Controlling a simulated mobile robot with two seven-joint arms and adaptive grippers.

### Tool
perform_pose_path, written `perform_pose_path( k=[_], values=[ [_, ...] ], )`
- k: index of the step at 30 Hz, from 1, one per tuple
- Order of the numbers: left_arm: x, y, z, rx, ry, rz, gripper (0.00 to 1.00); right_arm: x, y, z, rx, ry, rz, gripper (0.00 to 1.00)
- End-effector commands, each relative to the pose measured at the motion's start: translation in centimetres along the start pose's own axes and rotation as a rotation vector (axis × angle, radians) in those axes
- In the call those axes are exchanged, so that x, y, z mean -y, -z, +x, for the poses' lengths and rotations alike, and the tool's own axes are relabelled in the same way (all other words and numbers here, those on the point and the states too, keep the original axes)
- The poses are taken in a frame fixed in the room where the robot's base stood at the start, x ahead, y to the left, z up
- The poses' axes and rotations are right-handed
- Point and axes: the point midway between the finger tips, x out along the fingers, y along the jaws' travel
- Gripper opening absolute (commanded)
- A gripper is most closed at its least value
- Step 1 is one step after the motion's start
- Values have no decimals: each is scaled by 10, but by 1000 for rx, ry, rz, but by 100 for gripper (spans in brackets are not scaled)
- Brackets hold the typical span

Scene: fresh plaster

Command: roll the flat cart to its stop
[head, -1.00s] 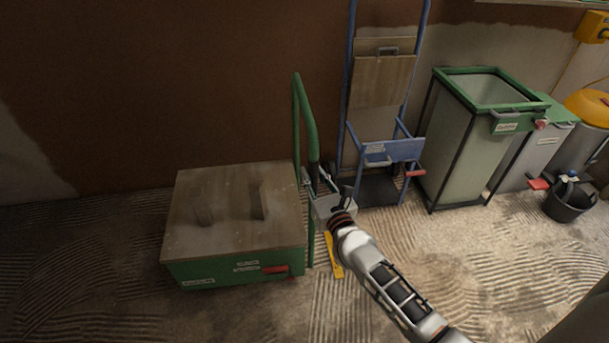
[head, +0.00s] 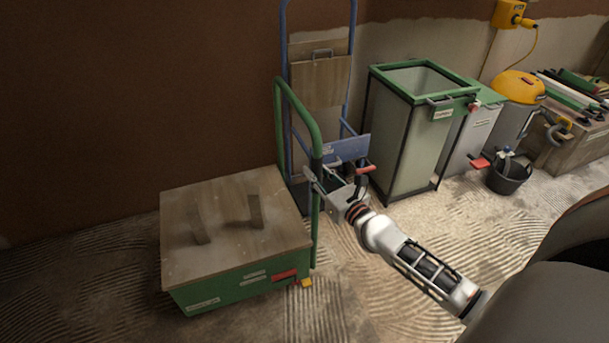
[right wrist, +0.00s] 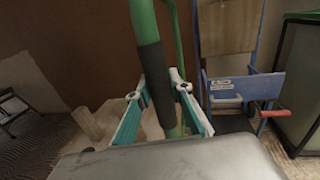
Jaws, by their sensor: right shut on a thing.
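The flat cart (head: 235,215) is a low green box with a wooden deck and a tall green push handle (head: 300,115) at its right end. Two wooden blocks stand on the deck. My right gripper (head: 316,178) is shut on the upright of the handle. In the right wrist view its teal fingers (right wrist: 160,108) lie on both sides of the handle's dark grip (right wrist: 157,75). A small yellow piece (head: 306,282) shows on the floor at the cart's near right corner; whether it touches the cart I cannot tell. My left gripper is not in view.
A blue hand truck (head: 345,148) stands against the wall just behind the handle. Right of it are a green-rimmed bin (head: 410,140), a black bucket (head: 509,176) and a yellow-topped drum (head: 518,88). Ridged floor (head: 350,300) in front is clear.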

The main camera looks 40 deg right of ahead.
Motion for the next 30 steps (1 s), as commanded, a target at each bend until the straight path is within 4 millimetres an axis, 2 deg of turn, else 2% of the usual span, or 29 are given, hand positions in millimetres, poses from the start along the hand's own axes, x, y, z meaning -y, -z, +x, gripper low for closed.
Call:
perform_pose_path(
  k=[17,18,19,30],
  values=[
    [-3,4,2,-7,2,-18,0,11,-1,-1,2,4,-1,0],
    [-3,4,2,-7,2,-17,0,11,-1,-1,2,5,-1,28],
    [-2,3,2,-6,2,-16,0,11,-1,-1,2,4,-1,36],
    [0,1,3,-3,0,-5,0,8,0,-3,0,0,0,38]
  ],
)
